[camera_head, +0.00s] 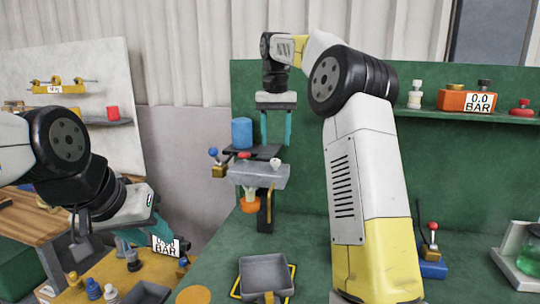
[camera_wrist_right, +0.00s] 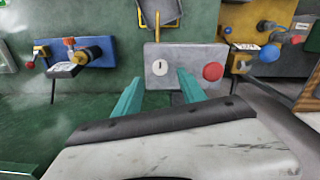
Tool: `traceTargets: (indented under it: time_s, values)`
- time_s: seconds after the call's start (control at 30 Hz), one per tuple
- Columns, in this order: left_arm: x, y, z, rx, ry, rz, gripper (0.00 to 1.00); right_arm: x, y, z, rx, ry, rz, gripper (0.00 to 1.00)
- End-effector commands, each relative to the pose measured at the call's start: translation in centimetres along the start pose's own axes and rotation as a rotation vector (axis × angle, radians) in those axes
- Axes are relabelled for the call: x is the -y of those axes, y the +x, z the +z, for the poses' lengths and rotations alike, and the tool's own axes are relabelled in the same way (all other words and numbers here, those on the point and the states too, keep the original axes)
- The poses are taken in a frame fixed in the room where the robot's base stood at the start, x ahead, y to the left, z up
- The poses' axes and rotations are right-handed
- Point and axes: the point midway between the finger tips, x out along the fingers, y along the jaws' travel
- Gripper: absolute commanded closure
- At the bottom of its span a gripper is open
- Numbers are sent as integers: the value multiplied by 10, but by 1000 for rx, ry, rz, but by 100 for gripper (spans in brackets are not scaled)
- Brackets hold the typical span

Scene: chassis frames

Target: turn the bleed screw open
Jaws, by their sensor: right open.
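A grey block (camera_head: 258,175) stands at the middle of the green bench. On its top are a red knob (camera_head: 243,155) and a small white round head (camera_head: 275,163). In the right wrist view the white head (camera_wrist_right: 160,67) shows a dark slot and looks like the bleed screw; the red knob (camera_wrist_right: 213,72) sits to its right. My right gripper (camera_head: 277,143) points down above and behind the block, open and empty, its teal fingers (camera_wrist_right: 158,90) apart. My left gripper (camera_head: 148,238) is low at the left; its fingers are partly hidden.
A blue cylinder (camera_head: 242,133) stands on a dark plate behind the block. A grey tray (camera_head: 266,274) lies in front. A blue fixture (camera_head: 432,268) with a red-tipped lever and a green flask (camera_head: 529,255) stand right.

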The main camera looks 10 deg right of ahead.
Motion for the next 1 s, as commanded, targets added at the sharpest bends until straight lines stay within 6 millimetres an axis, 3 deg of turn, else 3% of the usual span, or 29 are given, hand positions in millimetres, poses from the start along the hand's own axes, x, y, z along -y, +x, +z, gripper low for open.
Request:
traceTargets:
  time_s: [0.33, 0.73, 0.9, 1.0]
  values:
    - [0, 0, 0, 0, 0, 0, 64, 0, 52, 1, 1, 0, 1, 52]
    - [0, 0, 0, 0, 0, 0, 64, 0, 60, 0, -2, -1, -1, 52]
    - [0, 0, 0, 0, 0, 0, 64, 0, 60, 0, -1, -1, -1, 85]
    - [0, 0, 0, 0, 0, 0, 64, 0, 60, 0, -1, -1, -1, 100]
